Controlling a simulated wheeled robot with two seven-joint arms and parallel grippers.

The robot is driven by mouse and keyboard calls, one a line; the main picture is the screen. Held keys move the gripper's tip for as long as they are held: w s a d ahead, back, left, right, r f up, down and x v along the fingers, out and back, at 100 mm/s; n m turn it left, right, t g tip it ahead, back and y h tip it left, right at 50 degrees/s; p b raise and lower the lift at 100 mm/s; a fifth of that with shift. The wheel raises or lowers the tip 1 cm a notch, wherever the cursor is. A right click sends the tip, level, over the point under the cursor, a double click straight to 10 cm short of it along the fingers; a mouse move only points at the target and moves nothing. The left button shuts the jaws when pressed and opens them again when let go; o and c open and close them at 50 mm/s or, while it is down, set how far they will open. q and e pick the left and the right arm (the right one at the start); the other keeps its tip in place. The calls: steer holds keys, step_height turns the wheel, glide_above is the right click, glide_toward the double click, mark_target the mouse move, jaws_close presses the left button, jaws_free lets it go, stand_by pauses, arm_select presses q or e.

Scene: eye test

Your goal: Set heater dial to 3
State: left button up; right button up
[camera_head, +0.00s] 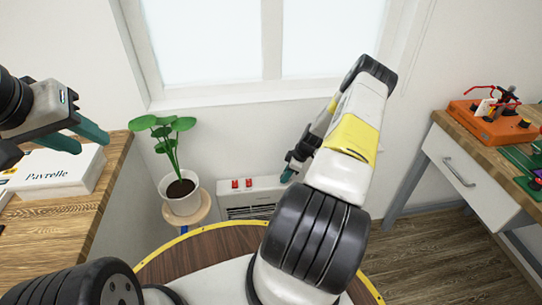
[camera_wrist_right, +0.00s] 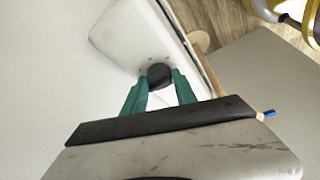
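The heater (camera_head: 265,187) is a low white unit against the wall under the window, with two red switches (camera_head: 242,183) on top and a dark grille (camera_head: 250,211) in front. Its black dial (camera_wrist_right: 160,75) shows in the right wrist view on the white casing. My right gripper (camera_wrist_right: 161,80) has its teal fingers on both sides of the dial, with no clear gap. In the head view, my right gripper (camera_head: 288,174) is at the heater's right end and hides the dial. The dial's marks cannot be read. My left gripper (camera_head: 88,142) is open and empty above a white box.
The white box (camera_head: 55,172) lies on a wooden table (camera_head: 55,225) at left. A potted plant (camera_head: 182,192) on a round stand is left of the heater. At right, a desk (camera_head: 470,150) holds an orange device (camera_head: 497,122). The floor between is clear.

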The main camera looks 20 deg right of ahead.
jaws_close()
